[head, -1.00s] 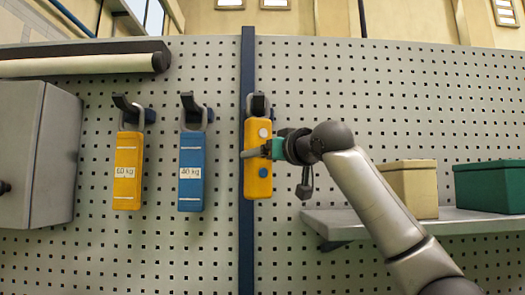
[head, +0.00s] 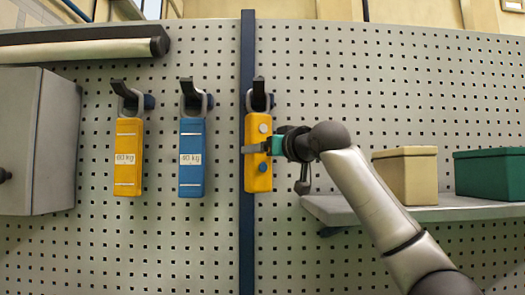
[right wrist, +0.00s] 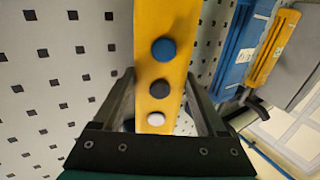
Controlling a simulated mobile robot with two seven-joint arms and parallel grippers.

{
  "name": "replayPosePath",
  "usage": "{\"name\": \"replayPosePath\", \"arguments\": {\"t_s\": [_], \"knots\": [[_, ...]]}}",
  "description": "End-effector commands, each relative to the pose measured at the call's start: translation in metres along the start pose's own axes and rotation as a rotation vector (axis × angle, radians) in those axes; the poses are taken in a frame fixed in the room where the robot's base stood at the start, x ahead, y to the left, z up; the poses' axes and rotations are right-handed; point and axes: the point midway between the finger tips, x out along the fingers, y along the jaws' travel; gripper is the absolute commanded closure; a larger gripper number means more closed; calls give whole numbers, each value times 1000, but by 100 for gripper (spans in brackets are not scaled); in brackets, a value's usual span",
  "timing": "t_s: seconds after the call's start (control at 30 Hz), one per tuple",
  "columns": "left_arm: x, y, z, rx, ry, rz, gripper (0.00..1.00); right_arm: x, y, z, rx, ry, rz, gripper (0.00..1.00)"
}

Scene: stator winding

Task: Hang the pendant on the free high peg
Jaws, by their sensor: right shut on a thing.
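The pendant (head: 258,180) is a yellow upright body with round buttons and a grey loop at its top. It stands against a dark vertical strip on the pegboard. Its loop (head: 270,102) appears to be around the dark high peg (head: 258,88), much like the neighbouring tags; whether it rests on the peg is hard to tell. My right gripper (head: 257,148) is shut on the pendant's middle from the right. In the right wrist view the pendant (right wrist: 165,25) shows blue, dark and white buttons between my fingers (right wrist: 160,88). My left gripper is out of view.
A yellow weight tag (head: 128,180) and a blue weight tag (head: 191,140) hang on pegs to the left. A grey cabinet (head: 40,140) stands far left, below a rolled tube (head: 80,50). A shelf (head: 440,213) at right holds a beige box (head: 405,175) and a green box (head: 490,173).

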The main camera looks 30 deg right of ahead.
Motion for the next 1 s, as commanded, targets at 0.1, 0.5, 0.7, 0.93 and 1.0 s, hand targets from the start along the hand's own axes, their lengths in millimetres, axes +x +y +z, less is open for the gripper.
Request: {"name": "replayPosePath", "arguments": {"t_s": [0.1,0.5,0.7,0.93,1.0], "knots": [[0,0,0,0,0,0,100,-1,0,-2,0,6,-1,100],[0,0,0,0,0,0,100,0,0,-1,0,3,0,0],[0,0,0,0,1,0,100,1,0,2,0,-5,1,0],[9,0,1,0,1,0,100,-16,0,2,-1,1,1,0],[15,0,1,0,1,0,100,-28,0,3,-2,3,1,0]]}}
